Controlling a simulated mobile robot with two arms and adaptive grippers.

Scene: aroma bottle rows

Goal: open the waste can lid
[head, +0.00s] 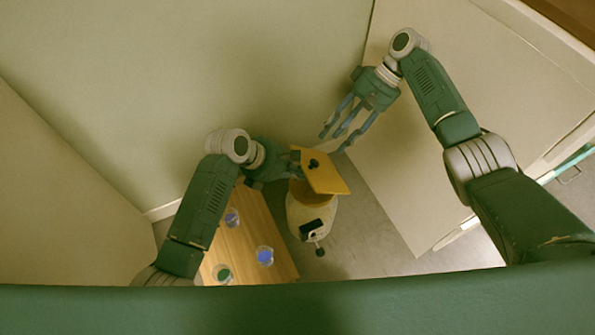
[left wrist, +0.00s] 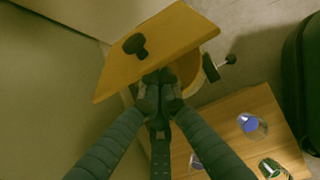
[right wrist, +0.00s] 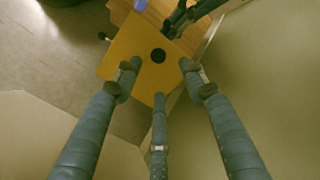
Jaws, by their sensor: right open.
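The waste can (head: 309,214) is a pale rounded bin standing on the floor, with a black part and a small black knob at its front. Its flat yellow lid (head: 328,179) has a black knob on top and sits tilted, with part of the can's opening (left wrist: 188,68) showing under it in the left wrist view. My left gripper (head: 284,172) is at the lid's left edge. Its fingertips (left wrist: 160,84) are drawn together against that edge, and any grip on it is hidden. My right gripper (head: 334,137) is open and empty above the lid, fingers spread in the right wrist view (right wrist: 158,78).
A low wooden table (head: 255,222) beside the can holds a few small glasses with blue (head: 265,256) and green (head: 223,274) contents. Walls stand close behind and at the left, and a pale panel (head: 440,130) is at the right. Floor right of the can is clear.

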